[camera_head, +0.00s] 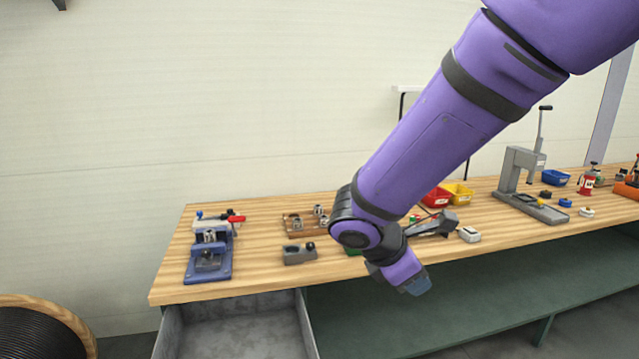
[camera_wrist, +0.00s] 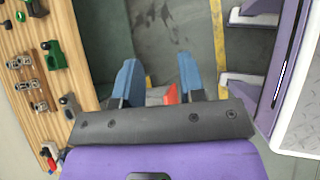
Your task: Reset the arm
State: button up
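My purple arm (camera_head: 430,140) reaches down from the upper right across the head view. My gripper (camera_head: 417,284) hangs in front of the bench's front edge, pointing down and to the right. In the wrist view my gripper (camera_wrist: 160,65) has its two blue fingers clearly apart. A grey and red shape (camera_wrist: 166,95) shows between the finger bases; I cannot tell what it is or how far away. Between the fingertips only floor shows. My arm hides part of the middle of the bench.
The wooden workbench (camera_head: 268,268) carries a blue clamp fixture (camera_head: 209,262), a brown block with metal parts (camera_head: 295,228), a grey holder (camera_head: 299,254), red (camera_head: 436,197) and yellow (camera_head: 460,192) bins and a grey lever press (camera_head: 519,175). A grey drawer (camera_head: 304,325) stands open below. A cable reel (camera_head: 45,330) stands lower left.

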jog(key=s+d+r+m+t+y, duration=0.2)
jog(key=s+d+r+m+y, duration=0.5)
jog(key=s+d+r+m, duration=0.7)
jog(key=s+r+m, duration=0.1)
jog(key=s+m, duration=0.2)
jog(key=m, duration=0.2)
jog(key=shift+s+d+m, duration=0.15)
jog(key=shift+m, duration=0.25)
